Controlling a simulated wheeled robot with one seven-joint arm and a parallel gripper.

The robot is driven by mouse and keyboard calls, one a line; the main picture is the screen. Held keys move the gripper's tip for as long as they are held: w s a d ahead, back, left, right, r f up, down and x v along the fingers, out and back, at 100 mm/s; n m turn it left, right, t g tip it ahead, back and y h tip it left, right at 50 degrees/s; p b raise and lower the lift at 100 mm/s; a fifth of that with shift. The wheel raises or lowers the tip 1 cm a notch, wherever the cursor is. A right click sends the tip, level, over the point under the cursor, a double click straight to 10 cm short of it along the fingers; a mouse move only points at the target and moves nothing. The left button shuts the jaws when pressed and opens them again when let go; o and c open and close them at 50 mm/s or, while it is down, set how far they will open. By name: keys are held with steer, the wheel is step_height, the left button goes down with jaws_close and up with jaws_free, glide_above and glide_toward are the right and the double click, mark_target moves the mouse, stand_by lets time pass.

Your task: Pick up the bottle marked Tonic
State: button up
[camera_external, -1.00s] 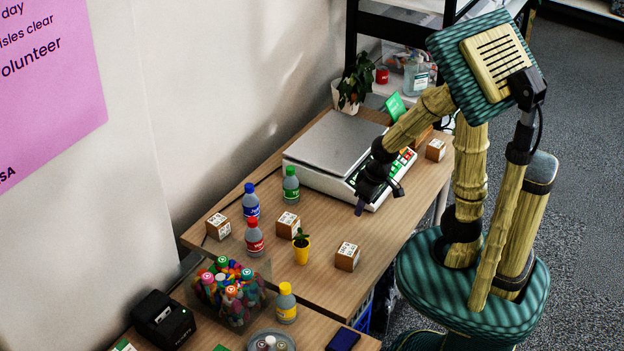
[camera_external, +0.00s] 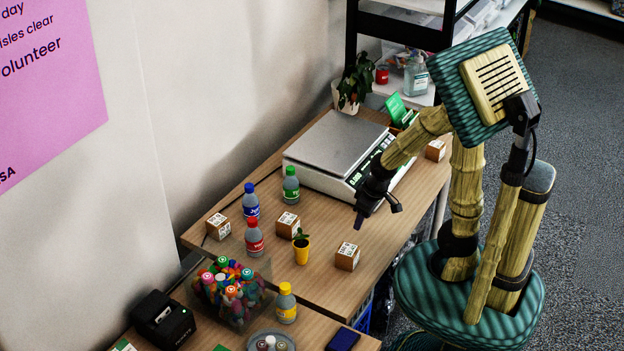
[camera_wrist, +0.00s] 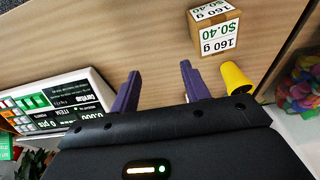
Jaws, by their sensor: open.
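Several small bottles stand upright on the wooden table in the external view: one with a green cap and label (camera_external: 291,185), one blue (camera_external: 251,203), one red (camera_external: 254,238) and one yellow (camera_external: 286,304). Their labels are too small to read surely, so I cannot tell which is marked Tonic. My gripper (camera_external: 378,215) is open and empty above the table, in front of the scale and to the right of the bottles. In the wrist view its two purple fingers (camera_wrist: 160,72) are apart with bare wood between them. No bottle shows there.
A scale (camera_external: 333,146) stands behind. Price-marked boxes (camera_external: 347,257) (camera_external: 288,225) and a yellow plant pot (camera_external: 302,252) stand near the bottles. A clear bin of colourful items (camera_external: 232,300) and a black printer (camera_external: 163,320) are at the front left.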

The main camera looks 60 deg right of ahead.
steer(key=shift+o, duration=0.6)
